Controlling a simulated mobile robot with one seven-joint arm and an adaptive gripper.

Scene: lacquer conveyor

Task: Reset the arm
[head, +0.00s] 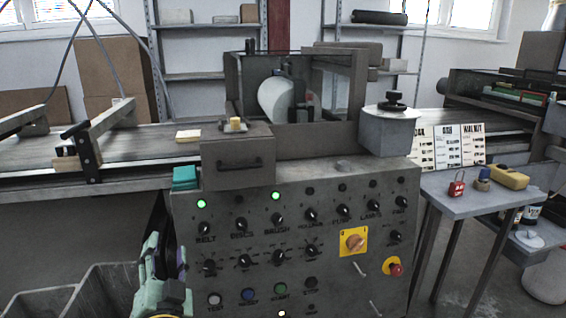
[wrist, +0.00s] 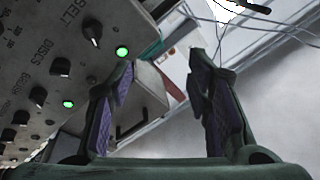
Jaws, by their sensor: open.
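My gripper (wrist: 160,105) is open and empty in the wrist view, its two fingers with purple pads spread apart. In the head view, part of my green arm (head: 150,275) shows at the lower left, in front of the left edge of the grey control panel (head: 330,265); its fingertips are not clear there. The panel also fills the left of the wrist view (wrist: 30,75), tilted, with black knobs and two lit green lamps. The gripper appears apart from the panel.
A conveyor (head: 130,145) runs behind the panel. A lidded grey pot (head: 388,130) stands at the panel's top right. A side table (head: 480,197) holds a red padlock (head: 456,187) and a yellow device (head: 509,177). Grey bins (head: 110,290) stand at the lower left.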

